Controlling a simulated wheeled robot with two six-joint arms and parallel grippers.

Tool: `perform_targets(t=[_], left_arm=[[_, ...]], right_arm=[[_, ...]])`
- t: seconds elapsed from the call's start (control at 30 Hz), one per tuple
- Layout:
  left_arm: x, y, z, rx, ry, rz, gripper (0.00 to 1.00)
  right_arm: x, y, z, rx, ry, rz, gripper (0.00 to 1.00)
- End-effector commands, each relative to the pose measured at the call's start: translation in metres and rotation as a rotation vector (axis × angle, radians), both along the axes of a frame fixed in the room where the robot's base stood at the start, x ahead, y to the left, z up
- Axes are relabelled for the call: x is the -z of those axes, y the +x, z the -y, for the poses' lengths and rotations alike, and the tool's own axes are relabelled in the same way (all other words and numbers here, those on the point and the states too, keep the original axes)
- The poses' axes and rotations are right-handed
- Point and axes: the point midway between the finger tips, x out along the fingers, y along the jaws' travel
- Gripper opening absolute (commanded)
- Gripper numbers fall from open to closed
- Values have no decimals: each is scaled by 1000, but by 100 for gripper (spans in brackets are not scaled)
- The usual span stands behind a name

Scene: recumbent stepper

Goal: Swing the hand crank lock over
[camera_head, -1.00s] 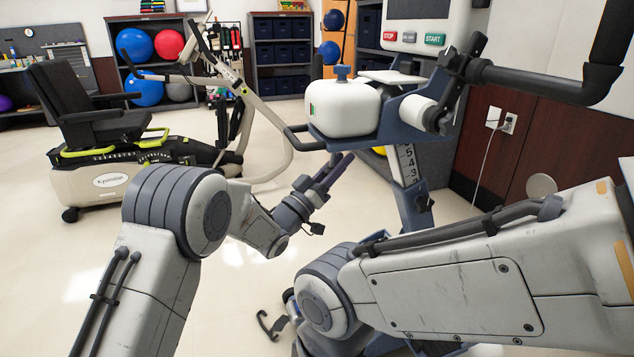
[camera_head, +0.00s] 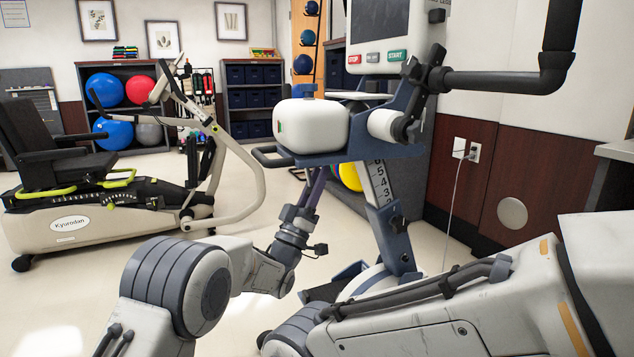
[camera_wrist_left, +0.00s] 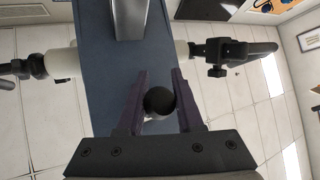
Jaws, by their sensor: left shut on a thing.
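The hand crank machine stands right of centre in the head view, with a white housing (camera_head: 313,124) on a blue platform (camera_head: 352,155) and a black crank arm (camera_head: 424,92). My left gripper (camera_head: 318,172) reaches up from below, its fingertips hidden behind the platform's edge. In the left wrist view, the two purple fingers (camera_wrist_left: 160,98) are either side of a round black knob (camera_wrist_left: 159,102) under the blue platform, and the gripper is shut on it. The knob is hidden in the head view. I take it to be the lock's knob. My right gripper is out of view.
A recumbent stepper (camera_head: 95,205) stands at the left, apart from my arms. Shelves with exercise balls (camera_head: 103,90) line the back wall. A scaled post (camera_head: 380,185) stands under the platform, right of my left gripper. Open floor lies between the machines.

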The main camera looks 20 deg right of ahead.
Motion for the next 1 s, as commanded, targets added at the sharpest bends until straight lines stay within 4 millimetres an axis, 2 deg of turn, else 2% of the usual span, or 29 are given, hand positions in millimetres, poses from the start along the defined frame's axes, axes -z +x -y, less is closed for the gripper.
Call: perform_targets(t=[0.17, 0.2, 0.23, 0.27, 0.67, 1.0], left_arm=[[-1, 1, -2, -4, -3, 1, 0], [-1, 1, -2, -4, -3, 1, 47], [-1, 1, -2, -4, -3, 1, 58], [-1, 1, -1, -4, -2, 0, 66], [4, -2, -3, -2, 1, -2, 66], [48, -30, -36, -3, 3, -5, 66]], right_arm=[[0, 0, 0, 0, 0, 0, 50], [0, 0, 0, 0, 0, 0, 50], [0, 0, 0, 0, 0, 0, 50], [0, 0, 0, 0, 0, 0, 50], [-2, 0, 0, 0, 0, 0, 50], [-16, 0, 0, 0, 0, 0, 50]])
